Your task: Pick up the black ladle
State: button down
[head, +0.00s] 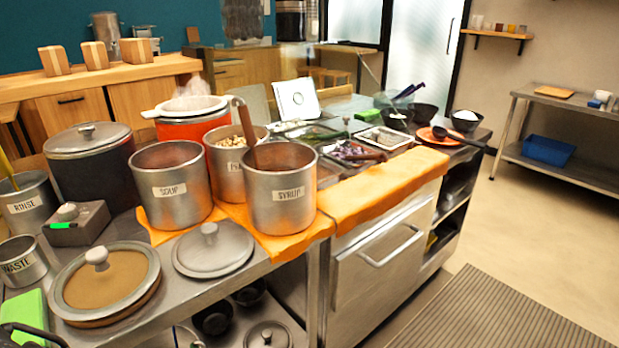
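A black ladle (462,141) lies at the right end of the counter. Its bowl end rests over an orange plate (427,136), and its handle points right, reaching past the counter's edge.
Black bowls (466,121) stand behind the ladle, and dark purple utensil handles (409,91) rise from another bowl. Topping trays (383,139) lie to the left. Large pots labelled SOUP (170,205) and SYRUP (281,207) stand nearer. Floor (520,250) is open at right, with a striped mat (490,318).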

aim_at(439, 133)
jog(key=i+l, duration=0.3)
jog(key=l, duration=0.15)
jog(key=i+l, duration=0.3)
jog(key=l, duration=0.15)
jog(key=i+l, duration=0.65)
jog(key=l, duration=0.25)
jog(key=i+l+u, duration=0.1)
jog(key=i+l, duration=0.2)
jog(key=l, duration=0.15)
jog(key=i, duration=0.5)
